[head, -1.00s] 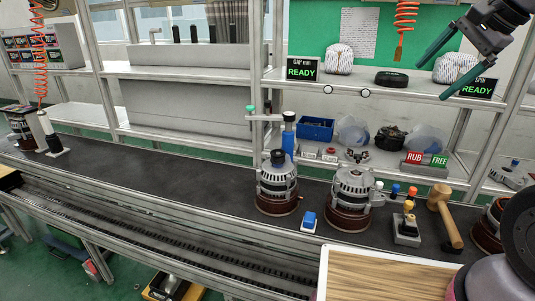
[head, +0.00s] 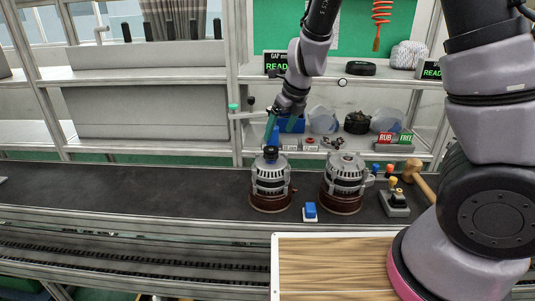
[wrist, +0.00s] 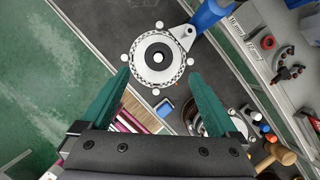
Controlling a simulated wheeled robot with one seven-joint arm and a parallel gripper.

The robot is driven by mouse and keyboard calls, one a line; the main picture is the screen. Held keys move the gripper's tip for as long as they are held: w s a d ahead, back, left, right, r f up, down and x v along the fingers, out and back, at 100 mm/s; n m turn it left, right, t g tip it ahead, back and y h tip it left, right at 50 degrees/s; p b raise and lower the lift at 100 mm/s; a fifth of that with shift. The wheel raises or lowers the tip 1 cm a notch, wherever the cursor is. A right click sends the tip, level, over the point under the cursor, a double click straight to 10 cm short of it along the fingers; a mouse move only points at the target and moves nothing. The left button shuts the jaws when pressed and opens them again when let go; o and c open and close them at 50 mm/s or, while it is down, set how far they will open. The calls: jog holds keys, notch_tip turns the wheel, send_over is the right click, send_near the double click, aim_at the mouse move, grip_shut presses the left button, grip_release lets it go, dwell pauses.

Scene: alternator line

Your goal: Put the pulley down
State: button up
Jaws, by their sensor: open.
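The dark pulley (head: 271,151) sits on top of the left alternator (head: 269,188). In the wrist view it appears from above as a dark ring (wrist: 147,58) around a pale centre, on the silver alternator body (wrist: 138,72). My gripper (head: 271,128) is above the left alternator, its teal fingers pointing down. In the wrist view my gripper (wrist: 160,78) is open, with nothing between the fingers, and the pulley lies just beyond the fingertips in the picture. The exact height gap is hard to tell.
A second alternator (head: 342,184) stands to the right, with a blue button (head: 310,211) between the two. A post with a green tip (head: 234,107) stands behind the left alternator. A mallet (head: 419,182) lies further right. The belt (head: 130,190) to the left is clear.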

aim_at(271, 149)
jog(key=shift+x, duration=3.95)
jog(key=shift+a, duration=0.1)
grip_shut()
